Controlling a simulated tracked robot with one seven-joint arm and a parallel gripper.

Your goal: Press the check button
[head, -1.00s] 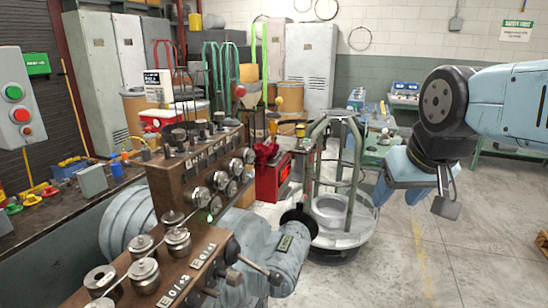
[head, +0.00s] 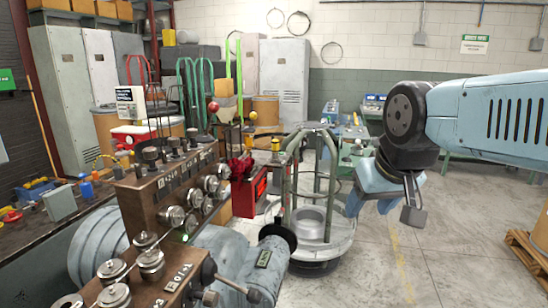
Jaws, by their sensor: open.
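No button marked "check" can be made out in the head view. The brown spring coiler (head: 165,205) stands at the left centre with several round metal knobs and rollers. A red box with a lit red display (head: 261,187) sits at its right end. A small yellow-topped part (head: 275,144) is above and beside this box; I cannot tell whether it is a button. My gripper (head: 369,208) hangs open and empty at the right, pointing down. In the picture it is right of the red box and the round wire stand, apart from the coiler.
A round metal stand with a green frame (head: 330,245) is between the coiler and my gripper. A workbench (head: 95,235) with small parts runs along the left. A wooden pallet (head: 528,258) lies at the right edge. The concrete floor (head: 450,245) at lower right is clear.

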